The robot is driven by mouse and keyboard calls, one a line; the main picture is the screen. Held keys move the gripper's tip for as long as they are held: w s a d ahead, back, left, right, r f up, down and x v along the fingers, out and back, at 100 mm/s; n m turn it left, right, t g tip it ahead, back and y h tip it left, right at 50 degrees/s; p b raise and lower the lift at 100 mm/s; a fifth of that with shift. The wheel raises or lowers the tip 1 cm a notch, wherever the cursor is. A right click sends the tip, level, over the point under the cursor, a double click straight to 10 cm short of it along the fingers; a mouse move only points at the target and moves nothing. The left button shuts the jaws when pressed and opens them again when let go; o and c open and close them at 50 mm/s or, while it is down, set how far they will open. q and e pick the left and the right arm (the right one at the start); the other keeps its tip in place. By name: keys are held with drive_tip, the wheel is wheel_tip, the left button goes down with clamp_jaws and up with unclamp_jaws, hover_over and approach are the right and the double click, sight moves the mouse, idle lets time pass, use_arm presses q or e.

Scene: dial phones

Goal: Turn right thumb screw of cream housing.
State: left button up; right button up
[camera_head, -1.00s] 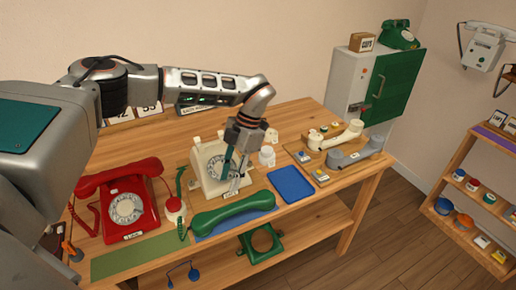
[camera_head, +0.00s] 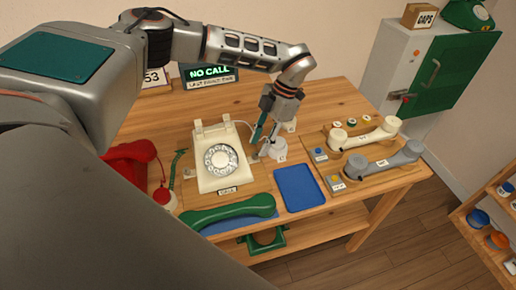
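The cream housing (camera_head: 207,181) is a dial phone body standing upright on the wooden table, with a round dial on its front and a cradle on top. A small grey piece (camera_head: 190,173) sits at its left side; I cannot tell if it is a thumb screw. My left gripper (camera_head: 258,154) points down at the housing's right side, with its tips low beside it. The right thumb screw is not clearly visible there; the fingers may hide it. I cannot tell whether the gripper touches anything or how far its fingers are apart. My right gripper is not in view.
A white object (camera_head: 279,150) stands close right of the gripper. A green handset (camera_head: 230,211) lies in front of the housing, and a blue tray (camera_head: 299,190) lies to the right. Cream (camera_head: 365,136) and grey (camera_head: 385,160) handsets lie farther right. A red phone (camera_head: 130,160) is partly hidden at left.

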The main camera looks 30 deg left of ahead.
sight(256, 154)
use_arm(q)
drive_tip(key=x, duration=0.2)
drive_tip(key=shift+f, duration=0.3)
drive_tip(key=shift+s+a+f, duration=0.15)
drive_tip(key=shift+s+f, duration=0.05)
drive_tip(key=shift+f, duration=0.35)
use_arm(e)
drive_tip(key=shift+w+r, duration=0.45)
use_arm(q)
clamp_jaws()
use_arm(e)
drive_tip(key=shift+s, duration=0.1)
